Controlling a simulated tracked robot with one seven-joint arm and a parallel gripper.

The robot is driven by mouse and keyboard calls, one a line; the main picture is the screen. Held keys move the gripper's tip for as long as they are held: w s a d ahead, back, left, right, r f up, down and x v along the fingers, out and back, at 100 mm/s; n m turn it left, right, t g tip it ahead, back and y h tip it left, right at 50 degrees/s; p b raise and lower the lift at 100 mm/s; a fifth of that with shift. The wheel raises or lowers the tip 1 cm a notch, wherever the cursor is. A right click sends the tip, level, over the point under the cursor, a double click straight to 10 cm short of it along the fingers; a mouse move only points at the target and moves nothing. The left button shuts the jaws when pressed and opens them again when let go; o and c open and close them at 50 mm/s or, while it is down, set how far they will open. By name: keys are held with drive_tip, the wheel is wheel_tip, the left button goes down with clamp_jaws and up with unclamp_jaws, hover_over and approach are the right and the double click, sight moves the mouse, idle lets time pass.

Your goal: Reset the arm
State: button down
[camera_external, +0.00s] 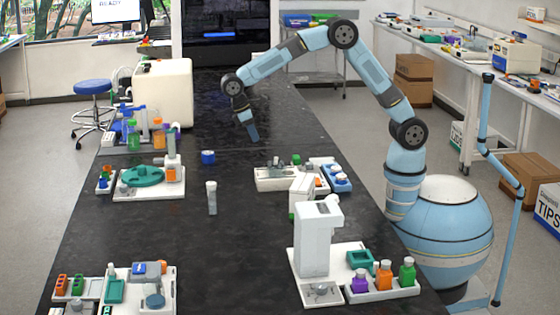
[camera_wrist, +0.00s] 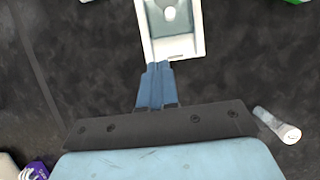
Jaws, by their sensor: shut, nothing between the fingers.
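My arm rises from its round blue base at the right and arches over the black bench. My gripper (camera_external: 254,137) hangs above the far middle of the bench, pointing down and empty. In the wrist view the two blue fingers (camera_wrist: 158,68) lie together, shut, with nothing between them. Beyond the fingertips in that view is a white tray-like station (camera_wrist: 190,48) on the dark surface. A pale capped tube (camera_wrist: 278,125) lies to the right of my gripper there.
A blue cup-like item (camera_external: 208,157) and a white-capped vial (camera_external: 212,198) stand mid-bench. A white station with a green disc (camera_external: 142,176) is at left. A tall white device (camera_external: 316,240) with bottles is at near right.

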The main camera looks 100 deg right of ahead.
drive_tip(key=s+d+r+t, duration=0.1)
drive_tip(key=s+r+t, duration=0.4)
drive_tip(key=s+r, duration=1.3)
drive_tip(key=s+d+f+t, duration=0.15)
drive_tip(key=s+t, duration=0.35)
drive_tip(key=s, duration=1.7)
drive_tip(key=w+r+g, duration=0.1)
drive_tip(key=w+g, duration=0.4)
drive_tip(key=w, duration=1.8)
drive_tip(key=w+a+f+g, duration=0.15)
drive_tip(key=w+f, duration=0.45)
drive_tip(key=w, duration=0.6)
drive_tip(key=w+f+g, duration=0.4)
drive_tip(key=w+f, duration=0.6)
drive_tip(key=f, duration=0.2)
drive_tip(key=shift+t, duration=0.25)
drive_tip(key=x, duration=0.3)
drive_tip(key=s+x, duration=0.1)
drive_tip(key=x, duration=0.2)
drive_tip(key=s+r+x, duration=0.1)
drive_tip(key=x, duration=0.3)
drive_tip(key=shift+s+a+f, duration=0.15)
drive_tip(key=shift+s+a, duration=0.05)
drive_tip(key=shift+s+f, duration=0.1)
drive_tip(key=shift+s, duration=0.6)
